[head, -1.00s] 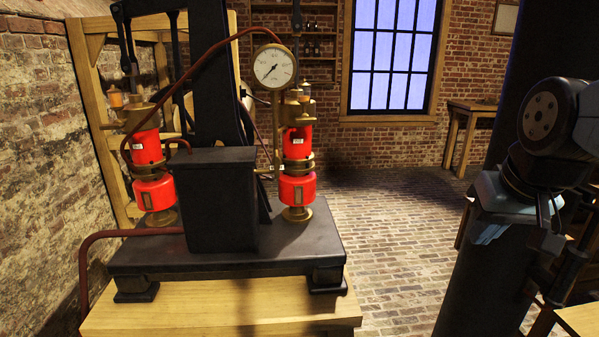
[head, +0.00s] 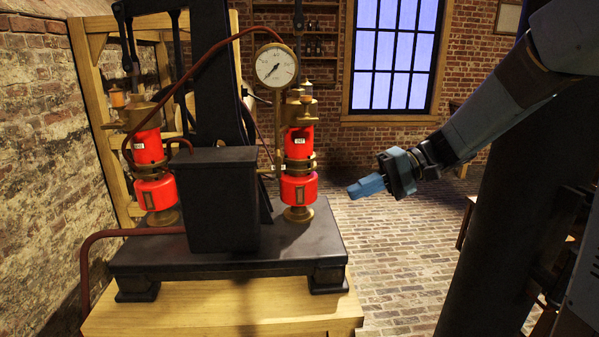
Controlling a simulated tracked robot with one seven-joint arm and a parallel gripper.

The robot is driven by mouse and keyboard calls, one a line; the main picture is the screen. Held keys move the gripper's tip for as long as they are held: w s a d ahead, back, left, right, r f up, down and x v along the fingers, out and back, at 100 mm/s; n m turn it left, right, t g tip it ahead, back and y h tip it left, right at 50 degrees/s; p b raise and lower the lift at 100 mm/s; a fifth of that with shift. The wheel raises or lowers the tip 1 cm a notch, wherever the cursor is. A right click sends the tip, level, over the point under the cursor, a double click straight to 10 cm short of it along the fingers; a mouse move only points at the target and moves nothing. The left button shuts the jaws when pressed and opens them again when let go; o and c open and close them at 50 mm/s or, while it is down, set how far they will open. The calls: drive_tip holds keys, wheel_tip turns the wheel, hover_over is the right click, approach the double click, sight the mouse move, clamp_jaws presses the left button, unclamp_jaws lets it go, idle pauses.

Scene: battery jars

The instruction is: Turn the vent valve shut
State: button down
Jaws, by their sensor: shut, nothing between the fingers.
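The pump stands on a dark plate (head: 290,250) on a wooden bench. A red and brass cylinder (head: 298,190) stands at its right, with brass fittings (head: 299,105) on top. A second red and brass cylinder (head: 152,190) stands at the left. I cannot tell which small fitting is the vent valve. A round white gauge (head: 275,66) is above the right cylinder, its needle pointing down-left. My gripper (head: 368,187) is shut and empty, blue, pointing left. It is in the air to the right of the right cylinder, apart from it.
A black box (head: 222,200) stands between the cylinders. A dark red pipe (head: 100,240) bends down at the left. The wooden bench (head: 220,312) ends near the picture's bottom. A thick dark column (head: 500,200) is at the right. Free air lies between gripper and pump.

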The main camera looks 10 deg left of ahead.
drive_tip(key=w+r+y, duration=0.2)
drive_tip(key=w+y, duration=0.3)
drive_tip(key=w, duration=0.2)
approach(278, 165)
drive_tip(key=a+f, duration=0.2)
drive_tip(key=a, duration=0.4)
drive_tip(key=shift+a, duration=0.2)
drive_tip(key=shift+s+d, duration=0.1)
drive_tip(key=shift+f, duration=0.1)
